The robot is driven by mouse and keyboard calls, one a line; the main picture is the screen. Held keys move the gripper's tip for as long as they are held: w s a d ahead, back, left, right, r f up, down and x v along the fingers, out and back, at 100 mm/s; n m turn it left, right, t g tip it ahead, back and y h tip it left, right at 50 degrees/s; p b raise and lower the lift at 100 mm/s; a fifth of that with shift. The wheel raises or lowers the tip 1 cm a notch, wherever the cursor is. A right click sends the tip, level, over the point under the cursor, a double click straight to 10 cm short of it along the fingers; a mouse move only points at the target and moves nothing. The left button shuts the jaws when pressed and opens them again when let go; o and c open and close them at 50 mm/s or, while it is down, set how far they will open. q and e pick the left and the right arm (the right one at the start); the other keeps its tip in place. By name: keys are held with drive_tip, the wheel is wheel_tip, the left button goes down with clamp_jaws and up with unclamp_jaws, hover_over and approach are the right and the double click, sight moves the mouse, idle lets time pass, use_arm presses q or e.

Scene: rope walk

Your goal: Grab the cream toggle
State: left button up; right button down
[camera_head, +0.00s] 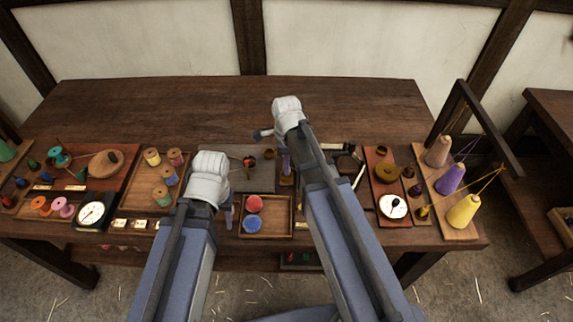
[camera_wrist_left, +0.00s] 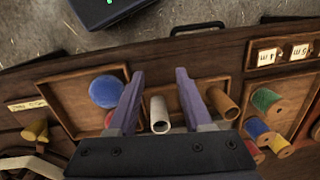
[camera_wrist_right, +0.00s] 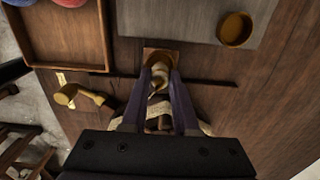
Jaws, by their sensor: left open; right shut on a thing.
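The cream toggle (camera_wrist_left: 159,114) is a pale, short cylinder, seen end-on in the left wrist view. In the head view my left gripper (camera_head: 228,207) hides that spot. My right gripper (camera_wrist_right: 160,85) is shut on a cream rope-like thing (camera_wrist_right: 159,76) above a small wooden block (camera_wrist_right: 153,54); the fingers partly hide it.
A tray with a red ball (camera_head: 254,204) and a blue ball (camera_head: 252,224) stands between my arms. A spool tray (camera_head: 147,192) lies to the left. Cones of thread (camera_head: 451,179) stand at the right. The back of the table (camera_head: 180,105) is clear.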

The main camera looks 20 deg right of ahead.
drive_tip(key=shift+r+p, duration=2.75)
drive_tip(key=shift+r, duration=0.4)
drive_tip(key=shift+f, duration=0.1)
